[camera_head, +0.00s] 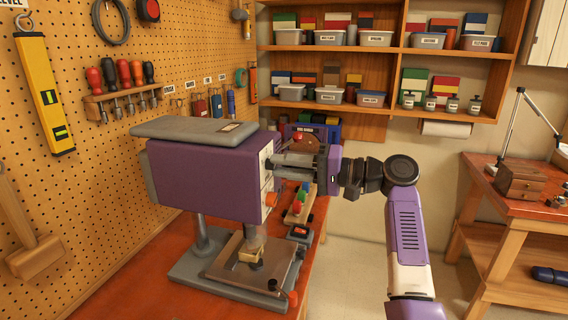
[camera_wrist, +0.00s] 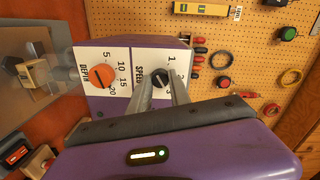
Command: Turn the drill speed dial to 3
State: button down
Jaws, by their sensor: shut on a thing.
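The purple drill press (camera_head: 205,180) stands on the red-topped bench at the left in the head view. In the wrist view its white front panel carries a black speed dial (camera_wrist: 160,77), marked SPEED, with numbers 1, 2 and 3 around it. My gripper (camera_wrist: 162,84) is shut on this dial, one finger on either side. The dial's pointer is too small and partly covered to read surely. In the head view my gripper (camera_head: 277,162) reaches the panel from the right, and the dial is hidden there.
An orange depth dial (camera_wrist: 103,76) sits beside the speed dial on the same panel. Below the drill head are its base plate (camera_head: 230,285) and a small red-buttoned box (camera_head: 299,233). A pegboard with tools (camera_head: 120,60) rises behind the drill. Open floor lies to the right.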

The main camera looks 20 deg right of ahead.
jog(key=shift+f, duration=0.2)
jog(key=c, duration=1.2)
grip_release()
jog(key=shift+r, duration=0.15)
jog(key=b+v, duration=0.2)
jog(key=v, duration=0.6)
jog(key=shift+a, duration=0.1)
